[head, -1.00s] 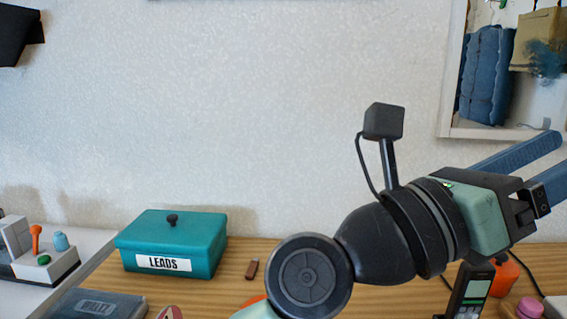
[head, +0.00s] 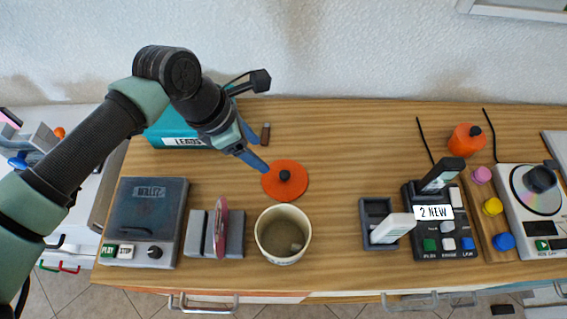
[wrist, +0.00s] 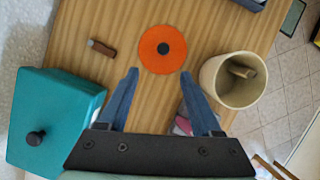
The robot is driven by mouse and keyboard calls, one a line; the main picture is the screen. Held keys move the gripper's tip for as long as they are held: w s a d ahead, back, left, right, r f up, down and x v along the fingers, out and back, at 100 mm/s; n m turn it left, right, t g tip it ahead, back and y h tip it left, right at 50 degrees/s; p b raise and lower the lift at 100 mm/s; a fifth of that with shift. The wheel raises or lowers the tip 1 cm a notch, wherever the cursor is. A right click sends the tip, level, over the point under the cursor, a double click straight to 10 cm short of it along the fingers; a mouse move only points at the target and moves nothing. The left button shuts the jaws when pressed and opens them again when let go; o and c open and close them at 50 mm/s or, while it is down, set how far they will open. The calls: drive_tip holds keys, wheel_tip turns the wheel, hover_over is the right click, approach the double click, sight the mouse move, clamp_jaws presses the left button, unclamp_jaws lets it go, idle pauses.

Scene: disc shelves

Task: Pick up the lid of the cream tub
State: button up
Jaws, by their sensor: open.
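The cream tub (head: 262,238) stands lidless on the wooden desk, with a small brownish object inside it. It also shows in the wrist view (wrist: 209,80). A round orange lid with a black knob (head: 285,192) lies flat on the desk just behind the tub. In the wrist view the orange lid (wrist: 164,65) lies just beyond my fingertips. My gripper (head: 262,156) is open and empty, above and left of the lid; its blue fingers (wrist: 160,76) are spread and point towards it.
A teal LEADS box (head: 160,130) stands left of my gripper, with a small brown stick (head: 265,133) beside it. A grey player (head: 150,215) and an upright pink disc (head: 221,225) are at front left. A phone stand (head: 440,180) and an orange pot (head: 462,146) stand right. Clear desk lies right of the lid.

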hover_over(283, 174)
drive_tip(key=a, duration=0.2)
drive_tip(key=f, duration=0.6)
drive_tip(key=shift+s+a+p, duration=0.15)
drive_tip(key=shift+s+p, duration=0.1)
drive_tip(key=shift+p, duration=0.05)
drive_tip(key=shift+p+x, duration=0.55)
drive_tip(key=shift+x, duration=2.2)
drive_tip(key=shift+s, duration=0.2)
clamp_jaws()
